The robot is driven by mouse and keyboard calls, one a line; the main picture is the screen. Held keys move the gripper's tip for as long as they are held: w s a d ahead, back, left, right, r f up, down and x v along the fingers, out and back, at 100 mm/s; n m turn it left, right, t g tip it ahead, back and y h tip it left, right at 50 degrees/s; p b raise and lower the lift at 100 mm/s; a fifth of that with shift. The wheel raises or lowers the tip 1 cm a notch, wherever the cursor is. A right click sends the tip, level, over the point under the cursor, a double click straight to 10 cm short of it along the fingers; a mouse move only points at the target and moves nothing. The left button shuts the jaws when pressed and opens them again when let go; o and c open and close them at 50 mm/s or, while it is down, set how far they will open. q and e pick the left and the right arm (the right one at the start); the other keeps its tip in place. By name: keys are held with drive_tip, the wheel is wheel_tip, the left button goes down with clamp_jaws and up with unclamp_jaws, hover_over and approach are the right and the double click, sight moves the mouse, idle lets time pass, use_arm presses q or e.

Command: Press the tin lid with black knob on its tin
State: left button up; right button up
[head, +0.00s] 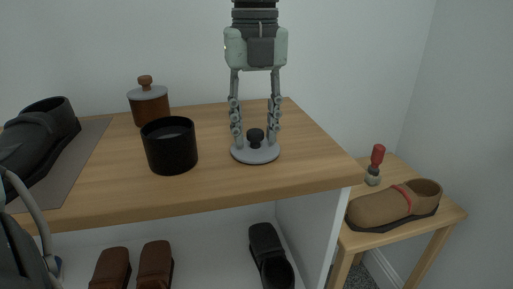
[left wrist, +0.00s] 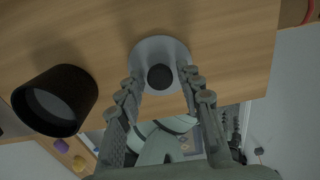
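The tin lid with black knob (head: 255,154) is a flat grey disc lying on the wooden top, near its front right; it also shows in the left wrist view (left wrist: 158,48). The open black tin (head: 172,158) stands upright to the left of the lid, apart from it, and in the left wrist view (left wrist: 75,92) too. My left gripper (head: 255,136) points down over the lid, its fingers open on either side of the knob with gaps visible. In the left wrist view my left gripper (left wrist: 160,84) holds nothing. My right gripper is not in view.
A brown tin with a grey lid (head: 150,105) stands behind the black tin. A black shoe (head: 42,140) lies on a grey mat (head: 85,150) at left. Brown shoes and a black shoe (head: 268,250) sit on the shelf below. A tan shoe (head: 385,206) and red-handled tool (head: 377,156) are on a side table.

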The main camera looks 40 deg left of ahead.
sight(255, 131)
use_arm(q)
clamp_jaws()
drive_tip(key=shift+r+p, duration=1.55)
drive_tip(key=shift+r, duration=1)
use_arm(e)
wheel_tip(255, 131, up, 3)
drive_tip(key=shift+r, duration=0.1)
